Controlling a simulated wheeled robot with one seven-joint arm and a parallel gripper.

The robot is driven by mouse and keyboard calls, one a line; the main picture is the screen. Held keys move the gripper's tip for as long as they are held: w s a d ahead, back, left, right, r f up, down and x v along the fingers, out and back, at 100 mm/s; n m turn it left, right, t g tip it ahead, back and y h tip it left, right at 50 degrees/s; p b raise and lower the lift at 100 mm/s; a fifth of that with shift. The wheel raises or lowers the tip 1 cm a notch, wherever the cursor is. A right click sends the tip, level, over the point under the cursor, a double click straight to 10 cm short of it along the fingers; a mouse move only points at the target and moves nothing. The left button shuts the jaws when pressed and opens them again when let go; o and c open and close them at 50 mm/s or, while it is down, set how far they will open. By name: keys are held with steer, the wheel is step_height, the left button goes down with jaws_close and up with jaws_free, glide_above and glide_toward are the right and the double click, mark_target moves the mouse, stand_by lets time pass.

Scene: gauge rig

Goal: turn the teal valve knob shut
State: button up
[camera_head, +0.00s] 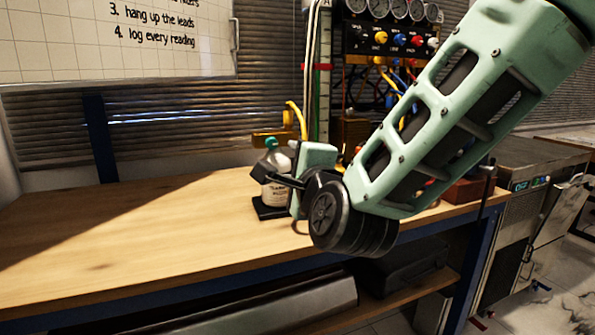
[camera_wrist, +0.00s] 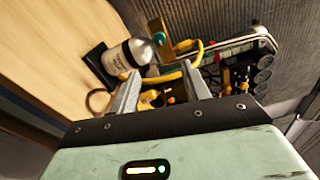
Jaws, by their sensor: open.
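The teal valve knob (camera_head: 271,143) sits on a brass valve body (camera_head: 262,139) behind the workbench bottle in the head view. In the wrist view the teal knob (camera_wrist: 159,39) shows small beyond the fingers, against the brass piece. My gripper (camera_wrist: 162,78) is open and empty, its two fingers apart. In the head view my gripper (camera_head: 275,163) is in front of the bottle and partly hides it. The knob is apart from the fingers. I cannot tell how far the knob is turned.
A labelled bottle (camera_head: 273,188) stands on a dark base on the wooden bench (camera_head: 130,225), close to my gripper. A yellow hose (camera_wrist: 181,72) runs beside the valve. A gauge panel (camera_head: 395,38) with coloured knobs stands behind. The left of the bench is clear.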

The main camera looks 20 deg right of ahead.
steer(key=shift+s+f, duration=0.1)
steer(key=shift+s, duration=0.75)
steer(key=s+a+f+n+g+y, duration=0.6)
steer(key=s+a+f+n+g, duration=0.25)
steer(key=a+f+n, duration=0.5)
steer(key=s+d+f+n+g+h, duration=0.25)
steer(key=s+d+n+g, duration=0.2)
steer(key=s+n, duration=0.3)
steer(key=s+d+f+n+g+h, duration=0.1)
steer(key=s+d+f+n+g, duration=0.2)
steer(key=s+n+g, duration=0.35)
step_height(320, 180, up, 22)
steer(key=s+t+p, duration=0.1)
steer(key=s+p, duration=0.1)
steer(key=p, duration=1.9)
steer(key=shift+d+n+h, duration=0.25)
steer(key=shift+n+h, duration=0.1)
steer(key=shift+h, duration=0.1)
